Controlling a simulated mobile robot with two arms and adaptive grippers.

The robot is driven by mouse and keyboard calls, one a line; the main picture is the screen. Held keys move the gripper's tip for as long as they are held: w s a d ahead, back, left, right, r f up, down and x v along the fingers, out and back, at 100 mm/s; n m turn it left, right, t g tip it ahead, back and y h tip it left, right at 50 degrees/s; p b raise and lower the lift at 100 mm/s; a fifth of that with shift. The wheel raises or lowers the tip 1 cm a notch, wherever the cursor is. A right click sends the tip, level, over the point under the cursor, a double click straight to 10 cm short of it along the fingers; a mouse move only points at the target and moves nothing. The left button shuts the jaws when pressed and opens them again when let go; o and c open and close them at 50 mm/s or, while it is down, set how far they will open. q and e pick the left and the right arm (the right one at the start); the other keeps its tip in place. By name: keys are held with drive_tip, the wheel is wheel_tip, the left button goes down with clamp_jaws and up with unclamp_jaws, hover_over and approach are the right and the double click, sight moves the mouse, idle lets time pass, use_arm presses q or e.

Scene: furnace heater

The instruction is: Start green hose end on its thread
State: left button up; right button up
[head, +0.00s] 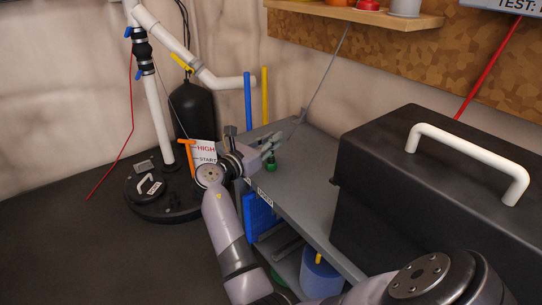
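A small green piece (270,164), possibly the green hose end, shows just below the fingers of my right gripper (277,143), over the grey cart top. It is tiny and partly covered by the gripper, so I cannot tell whether it is held, touching or apart. The spread of the fingers is too small to judge. I cannot make out a thread; the gripper and wrist cover part of that spot. My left gripper is not in view.
A black box with a white handle (472,150) stands at the right of the grey cart (315,205). Blue (248,100) and yellow (265,95) upright rods stand behind the gripper. White pipework (157,115) and a black tank (193,105) are at the left. A wooden shelf (350,13) hangs above.

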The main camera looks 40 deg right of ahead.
clamp_jaws()
drive_tip(key=shift+r, duration=0.1)
